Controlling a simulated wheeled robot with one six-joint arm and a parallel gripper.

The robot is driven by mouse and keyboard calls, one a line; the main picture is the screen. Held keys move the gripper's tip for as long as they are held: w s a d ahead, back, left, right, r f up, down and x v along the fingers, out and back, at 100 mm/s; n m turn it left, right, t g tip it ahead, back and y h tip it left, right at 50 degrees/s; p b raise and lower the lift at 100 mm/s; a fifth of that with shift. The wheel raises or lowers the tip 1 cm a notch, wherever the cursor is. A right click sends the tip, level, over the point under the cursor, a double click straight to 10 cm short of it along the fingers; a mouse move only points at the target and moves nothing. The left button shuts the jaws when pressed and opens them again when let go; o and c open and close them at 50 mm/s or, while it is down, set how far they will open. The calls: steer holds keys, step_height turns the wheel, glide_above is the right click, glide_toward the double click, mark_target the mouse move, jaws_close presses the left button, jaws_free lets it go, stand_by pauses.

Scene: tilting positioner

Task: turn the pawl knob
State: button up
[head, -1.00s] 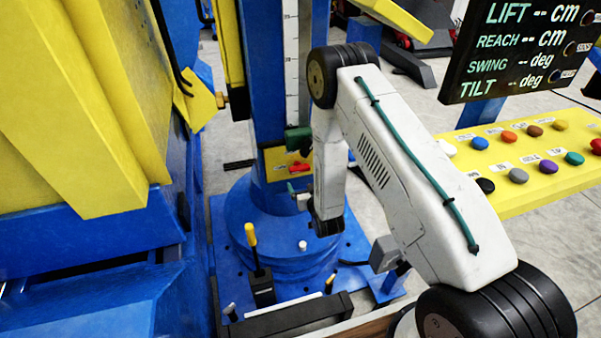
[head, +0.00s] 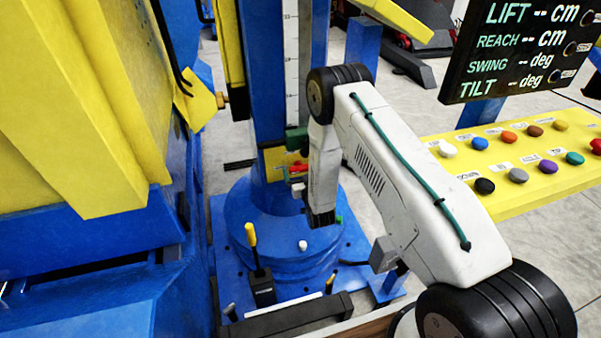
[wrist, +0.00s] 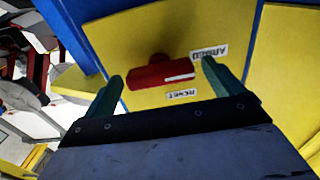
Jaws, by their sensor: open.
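The pawl knob (wrist: 163,76) is a red bar with a white line along one end, on a yellow plate (wrist: 130,35). In the wrist view it lies roughly crosswise between the two green fingers of my gripper (wrist: 158,72). The fingers are open, one on each side, with visible gaps to the knob. How far their tips are from the plate I cannot tell. One label, which looks like "ARMED", sits at the knob's right end, and another is below it. In the head view the red knob (head: 299,168) shows small on the blue column, partly hidden near my wrist.
A blue column (head: 268,90) with a scale rises from a round blue base (head: 262,240). A yellow-tipped lever (head: 251,236) stands in front. A yellow button panel (head: 545,180) and black display (head: 520,50) are at right. A large yellow and blue body (head: 80,110) fills the left.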

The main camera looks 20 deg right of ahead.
steer(key=shift+c, duration=0.3)
steer(key=c, duration=0.9)
steer(key=m, duration=1.3)
steer(key=shift+d+f+m, duration=0.1)
steer(key=shift+m, duration=0.3)
